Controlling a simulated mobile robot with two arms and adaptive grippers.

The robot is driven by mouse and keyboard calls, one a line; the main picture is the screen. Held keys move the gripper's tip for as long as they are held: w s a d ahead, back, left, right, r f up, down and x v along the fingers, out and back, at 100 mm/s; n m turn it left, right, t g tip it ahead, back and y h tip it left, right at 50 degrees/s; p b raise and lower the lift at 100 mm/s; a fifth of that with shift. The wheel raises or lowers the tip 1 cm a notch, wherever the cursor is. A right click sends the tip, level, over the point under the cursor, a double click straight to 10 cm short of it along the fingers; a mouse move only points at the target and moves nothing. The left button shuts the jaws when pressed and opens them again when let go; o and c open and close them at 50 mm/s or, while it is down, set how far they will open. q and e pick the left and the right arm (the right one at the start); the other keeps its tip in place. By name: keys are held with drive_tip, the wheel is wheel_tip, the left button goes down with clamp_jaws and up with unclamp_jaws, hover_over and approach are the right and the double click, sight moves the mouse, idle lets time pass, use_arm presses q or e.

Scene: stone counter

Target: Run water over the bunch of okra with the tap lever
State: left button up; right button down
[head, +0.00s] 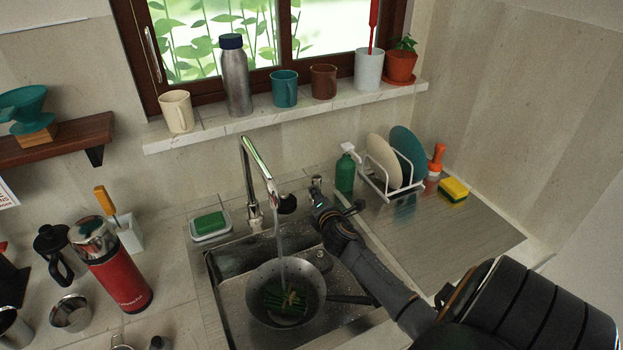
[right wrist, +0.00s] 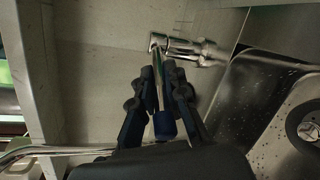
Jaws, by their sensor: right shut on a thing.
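The chrome tap (head: 249,180) arches over the sink, and a thin stream of water (head: 281,240) falls from its spout. The bunch of okra (head: 285,298) lies in a metal colander (head: 262,272) in the sink, under the stream. My right gripper (head: 322,205) is at the back edge of the sink, right of the spout. The right wrist view shows its two dark fingers (right wrist: 160,95) shut around the chrome tap lever (right wrist: 157,75), which joins a chrome fitting (right wrist: 195,50). In the head view the gripper mostly hides the lever. My left gripper is out of view.
A green soap bottle (head: 345,174) and a dish rack (head: 385,180) stand right of the sink, with a yellow sponge (head: 453,190) farther right. A soap dish (head: 210,226) sits at the left. A red flask (head: 117,275) stands on the left counter. The drainboard (head: 440,230) is mostly clear.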

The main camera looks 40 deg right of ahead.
use_arm(q)
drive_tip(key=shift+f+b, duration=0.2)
drive_tip(key=shift+b, duration=0.35)
use_arm(e)
drive_tip(key=shift+s+d+f+n+t+y, duration=0.1)
drive_tip(key=shift+s+d+n+t+y, duration=0.3)
drive_tip(key=shift+n+y, duration=0.6)
drive_tip(key=shift+s+d+r+n+t+y, duration=0.2)
drive_tip(key=shift+d+n+y, duration=0.4)
drive_tip(key=shift+y, duration=0.6)
drive_tip(key=shift+s+d+f+n+t+y, duration=0.25)
drive_tip(key=shift+d+n+t+y, duration=0.15)
drive_tip(key=shift+n+y, duration=0.6)
drive_tip(key=c, duration=1.3)
unclamp_jaws()
drive_tip(key=shift+c, duration=0.2)
